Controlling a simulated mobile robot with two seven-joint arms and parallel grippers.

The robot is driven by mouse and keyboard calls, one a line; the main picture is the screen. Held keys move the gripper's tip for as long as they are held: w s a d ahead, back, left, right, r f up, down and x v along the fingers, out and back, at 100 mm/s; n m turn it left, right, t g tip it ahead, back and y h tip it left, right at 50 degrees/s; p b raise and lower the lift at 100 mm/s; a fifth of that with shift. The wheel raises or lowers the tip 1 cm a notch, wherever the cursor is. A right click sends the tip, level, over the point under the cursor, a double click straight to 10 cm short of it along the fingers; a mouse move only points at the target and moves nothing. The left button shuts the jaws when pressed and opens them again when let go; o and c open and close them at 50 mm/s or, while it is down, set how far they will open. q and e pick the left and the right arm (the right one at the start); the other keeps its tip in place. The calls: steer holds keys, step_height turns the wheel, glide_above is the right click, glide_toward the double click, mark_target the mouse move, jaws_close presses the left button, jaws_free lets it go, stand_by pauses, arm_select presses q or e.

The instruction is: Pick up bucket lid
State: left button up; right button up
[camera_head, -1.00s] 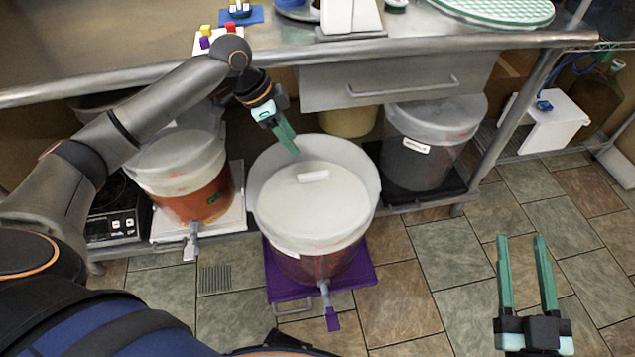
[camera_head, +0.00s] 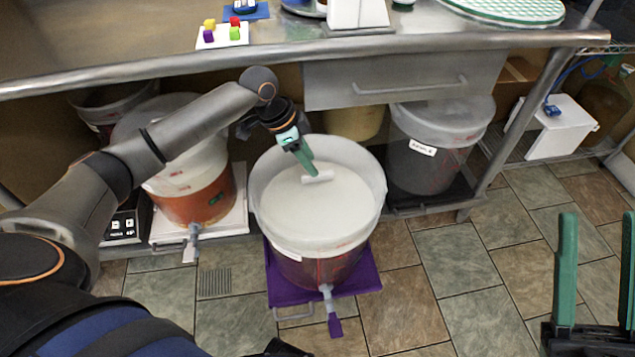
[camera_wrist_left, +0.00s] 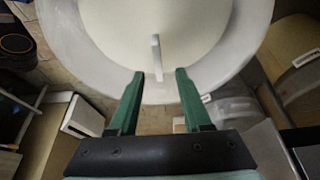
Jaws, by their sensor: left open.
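The bucket lid (camera_head: 310,214) is a round white disc with a small white bar handle (camera_head: 317,177), inside the raised translucent rim of the middle bucket (camera_head: 325,262). My left gripper (camera_head: 310,168) is open, its green fingers pointing down at the handle from the far side. In the left wrist view, the lid (camera_wrist_left: 152,25) lies beyond the fingertips (camera_wrist_left: 159,73), and the handle (camera_wrist_left: 156,57) stands between them and slightly ahead. The fingers do not visibly hold it. My right gripper (camera_head: 597,260) is open and empty over the floor at the lower right.
A bucket of orange liquid (camera_head: 202,199) stands left, a dark bucket (camera_head: 424,168) right. The steel table's edge (camera_head: 430,47) and drawer (camera_head: 400,82) overhang behind. Tiled floor (camera_head: 480,290) lies clear at right.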

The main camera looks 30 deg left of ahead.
mark_target(317, 179)
arm_select(q)
steer(key=b+x, duration=0.1)
steer(key=x, duration=0.3)
steer(key=shift+s+f+b, duration=0.2)
steer(key=shift+b, duration=0.15)
jaws_close()
steer(key=shift+r, duration=0.1)
stand_by(0.9)
